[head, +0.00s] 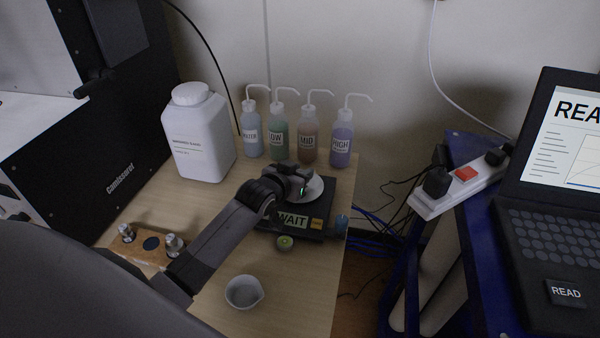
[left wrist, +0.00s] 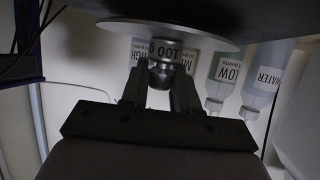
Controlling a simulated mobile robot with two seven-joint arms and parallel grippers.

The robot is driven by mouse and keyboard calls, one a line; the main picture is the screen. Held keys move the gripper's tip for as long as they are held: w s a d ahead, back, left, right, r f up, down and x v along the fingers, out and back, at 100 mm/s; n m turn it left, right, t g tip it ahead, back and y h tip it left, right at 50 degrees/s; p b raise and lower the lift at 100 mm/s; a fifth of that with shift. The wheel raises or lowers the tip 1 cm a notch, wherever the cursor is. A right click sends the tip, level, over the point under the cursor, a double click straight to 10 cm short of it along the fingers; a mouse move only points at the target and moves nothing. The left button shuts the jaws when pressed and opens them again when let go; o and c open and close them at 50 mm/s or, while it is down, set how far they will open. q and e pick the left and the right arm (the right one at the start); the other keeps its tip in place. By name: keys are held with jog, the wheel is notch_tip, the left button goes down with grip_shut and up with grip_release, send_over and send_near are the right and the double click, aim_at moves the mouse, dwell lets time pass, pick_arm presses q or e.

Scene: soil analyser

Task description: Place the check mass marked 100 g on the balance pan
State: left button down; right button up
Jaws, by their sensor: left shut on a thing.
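The check mass marked 100 g (left wrist: 166,52) is a shiny metal weight between the fingers of my left gripper (left wrist: 160,78), which is shut on its knob. In the left wrist view, which is upside down, its base meets the underside-up balance pan (left wrist: 200,34) or is very close to it; I cannot tell if it bears on it. In the head view my left gripper (head: 303,184) is over the pale round pan (head: 316,192) and hides the mass. The black balance (head: 322,217) displays WAIT (head: 292,220). My right gripper is not in view.
A wooden block (head: 150,258) holds two metal masses (head: 127,233) (head: 173,245) beside a dark round recess. Several wash bottles (head: 307,135) and a white jar (head: 199,135) stand behind. A small bowl (head: 244,292) is in front. The table's right edge is close to the balance.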

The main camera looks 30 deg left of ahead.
pick_arm(q)
jog(key=c, duration=0.8)
grip_release()
jog(key=shift+f, duration=0.1)
jog(key=shift+c, duration=0.2)
jog(key=shift+r, duration=0.2)
jog(key=p+v, duration=0.1)
jog(key=v, duration=1.1)
jog(key=shift+f, duration=0.15)
